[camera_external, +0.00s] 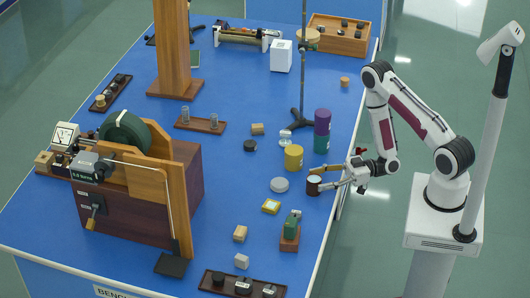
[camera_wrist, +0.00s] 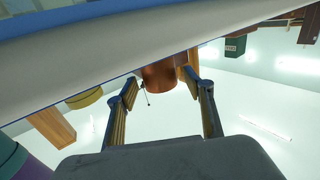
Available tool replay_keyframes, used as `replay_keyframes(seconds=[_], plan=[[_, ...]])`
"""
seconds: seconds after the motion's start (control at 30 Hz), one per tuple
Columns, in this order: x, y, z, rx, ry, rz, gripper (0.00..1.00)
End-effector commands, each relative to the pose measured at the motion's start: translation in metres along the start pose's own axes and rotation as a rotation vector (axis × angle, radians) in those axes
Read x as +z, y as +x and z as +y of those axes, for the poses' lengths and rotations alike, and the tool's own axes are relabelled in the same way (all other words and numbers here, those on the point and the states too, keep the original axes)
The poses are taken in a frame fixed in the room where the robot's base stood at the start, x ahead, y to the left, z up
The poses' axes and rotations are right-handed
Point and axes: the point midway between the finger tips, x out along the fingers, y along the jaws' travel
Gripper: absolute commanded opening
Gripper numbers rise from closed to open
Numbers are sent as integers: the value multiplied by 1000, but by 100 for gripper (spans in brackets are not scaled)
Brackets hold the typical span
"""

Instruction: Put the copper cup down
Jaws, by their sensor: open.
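My gripper (camera_external: 328,180) is open beside the cup, reaching in from the right. In the wrist view the fingers of my gripper (camera_wrist: 160,88) are spread to either side of the cup. A gap shows at the left finger; I cannot tell whether the right finger touches.
A grey disc (camera_external: 279,185), a yellow cylinder (camera_external: 293,158) and a purple and green cylinder (camera_external: 322,130) stand near the cup. A green block on a brown base (camera_external: 290,232) is in front. The bench top (camera_external: 235,180) is bare left of the disc.

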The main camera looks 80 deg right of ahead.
Motion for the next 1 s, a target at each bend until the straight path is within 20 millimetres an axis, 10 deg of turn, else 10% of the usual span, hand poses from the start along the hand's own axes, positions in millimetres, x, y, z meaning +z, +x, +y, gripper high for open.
replay_keyframes(seconds=[1.0], plan=[[1,-50,2,0,0,0,52]])
